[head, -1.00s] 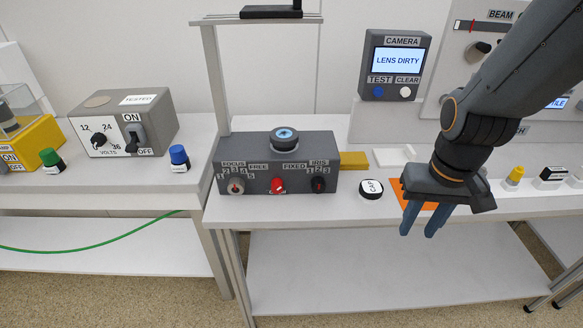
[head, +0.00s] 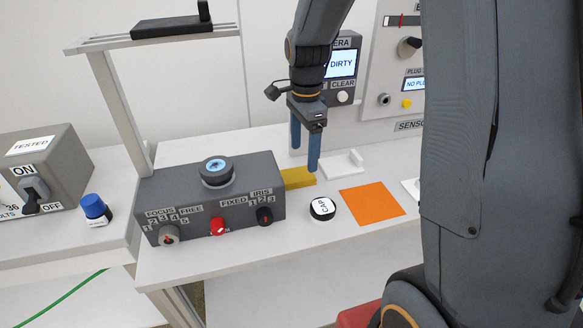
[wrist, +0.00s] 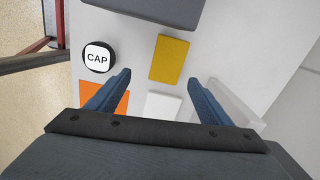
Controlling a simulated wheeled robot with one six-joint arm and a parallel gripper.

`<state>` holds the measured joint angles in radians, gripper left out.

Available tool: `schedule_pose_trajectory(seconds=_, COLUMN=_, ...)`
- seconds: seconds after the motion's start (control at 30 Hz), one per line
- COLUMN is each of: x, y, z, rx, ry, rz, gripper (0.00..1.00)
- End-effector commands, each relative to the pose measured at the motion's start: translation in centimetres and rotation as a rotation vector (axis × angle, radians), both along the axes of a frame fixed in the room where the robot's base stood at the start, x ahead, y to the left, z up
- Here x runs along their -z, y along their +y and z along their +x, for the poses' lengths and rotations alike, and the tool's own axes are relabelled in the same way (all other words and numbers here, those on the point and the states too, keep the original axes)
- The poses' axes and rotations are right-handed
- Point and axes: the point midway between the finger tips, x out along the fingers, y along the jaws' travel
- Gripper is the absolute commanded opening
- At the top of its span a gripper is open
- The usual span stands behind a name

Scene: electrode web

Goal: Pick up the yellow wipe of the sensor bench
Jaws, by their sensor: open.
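The yellow wipe (head: 297,179) lies flat on the white bench, against the right side of the grey camera box, whose body hides part of it in the head view. In the wrist view the yellow wipe (wrist: 169,58) shows whole as a rectangle, ahead of the fingertips and between their lines. My gripper (head: 304,160) is open and empty, its blue fingers pointing down over the bench by the wipe. In the wrist view my gripper (wrist: 160,80) has its fingers wide apart, with a white piece (wrist: 162,106) between them.
The grey box (head: 190,205) with knobs stands left of the wipe. A round CAP (head: 322,208) and an orange cloth (head: 372,203) lie in front. A white tray (head: 342,164) lies to the right. A screen unit (head: 341,66) stands behind.

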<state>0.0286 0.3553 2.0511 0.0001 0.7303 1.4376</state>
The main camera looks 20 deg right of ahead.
Motion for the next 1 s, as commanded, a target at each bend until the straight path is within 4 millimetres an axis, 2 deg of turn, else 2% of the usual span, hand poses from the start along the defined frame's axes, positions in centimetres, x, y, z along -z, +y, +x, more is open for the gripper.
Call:
schedule_pose_trajectory(seconds=0.2, x=0.7, y=0.0, z=1.0, rx=0.106, ry=0.008, rz=0.001, gripper=0.73)
schedule_pose_trajectory(seconds=0.53, x=3.8, y=0.1, z=0.7, rx=0.103, ry=0.009, rz=0.000, gripper=0.73)
schedule_pose_trajectory(seconds=0.8, x=7.1, y=-0.2, z=0.4, rx=0.104, ry=0.007, rz=0.000, gripper=0.73)
schedule_pose_trajectory(seconds=1.0, x=7.8, y=-0.3, z=0.5, rx=0.105, ry=0.005, rz=0.000, gripper=0.73)
